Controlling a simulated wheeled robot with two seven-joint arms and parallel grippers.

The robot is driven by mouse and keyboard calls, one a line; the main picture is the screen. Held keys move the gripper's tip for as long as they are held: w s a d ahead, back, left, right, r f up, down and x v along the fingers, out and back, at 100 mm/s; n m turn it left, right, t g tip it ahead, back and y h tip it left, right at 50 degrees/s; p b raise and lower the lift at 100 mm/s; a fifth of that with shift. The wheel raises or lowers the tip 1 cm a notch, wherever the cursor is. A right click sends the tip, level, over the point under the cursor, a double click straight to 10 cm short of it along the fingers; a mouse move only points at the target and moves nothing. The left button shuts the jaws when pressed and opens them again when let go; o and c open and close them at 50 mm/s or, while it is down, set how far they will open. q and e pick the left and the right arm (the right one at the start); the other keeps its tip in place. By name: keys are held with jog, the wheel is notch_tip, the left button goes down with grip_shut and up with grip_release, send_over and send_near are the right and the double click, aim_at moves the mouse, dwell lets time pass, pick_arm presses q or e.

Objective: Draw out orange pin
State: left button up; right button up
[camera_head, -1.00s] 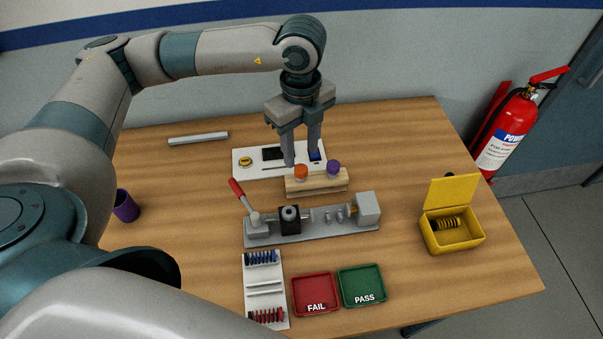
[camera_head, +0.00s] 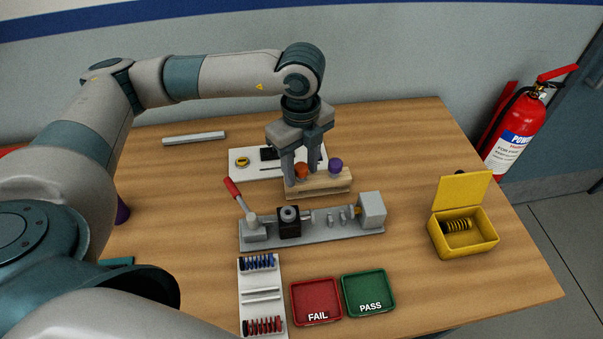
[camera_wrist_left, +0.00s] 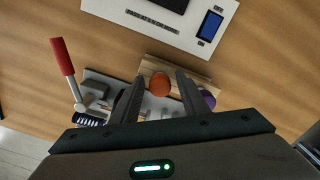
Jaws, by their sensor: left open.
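The orange pin (camera_head: 301,171) stands in the left part of a wooden block (camera_head: 320,187), with only its rounded orange head showing. A purple pin (camera_head: 335,165) stands beside it on the right. My left gripper (camera_head: 301,174) points down over the block with its jaws open, one finger on each side of the orange head. In the left wrist view the orange head (camera_wrist_left: 160,84) lies between the two open fingers, and the purple head (camera_wrist_left: 208,98) is outside the right finger. I cannot tell whether the fingers touch the orange head. My right gripper is not in view.
A grey fixture (camera_head: 325,229) with a red-handled lever stands in front of the block. A white board (camera_head: 240,171) lies behind it. Red FAIL (camera_head: 316,300) and green PASS (camera_head: 368,292) trays, a parts rack (camera_head: 260,277) and an open yellow box (camera_head: 463,245) are around.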

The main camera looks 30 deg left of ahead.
pick_arm(q)
jog(key=shift+c, duration=0.6)
jog(key=c, duration=0.8)
jog(key=shift+r, duration=0.2)
jog(key=shift+r+p, duration=1.45)
jog(key=shift+r, duration=1.05)
jog(key=shift+r, duration=0.2)
jog(key=shift+r+p, duration=0.95)
jog(key=shift+r, duration=1)
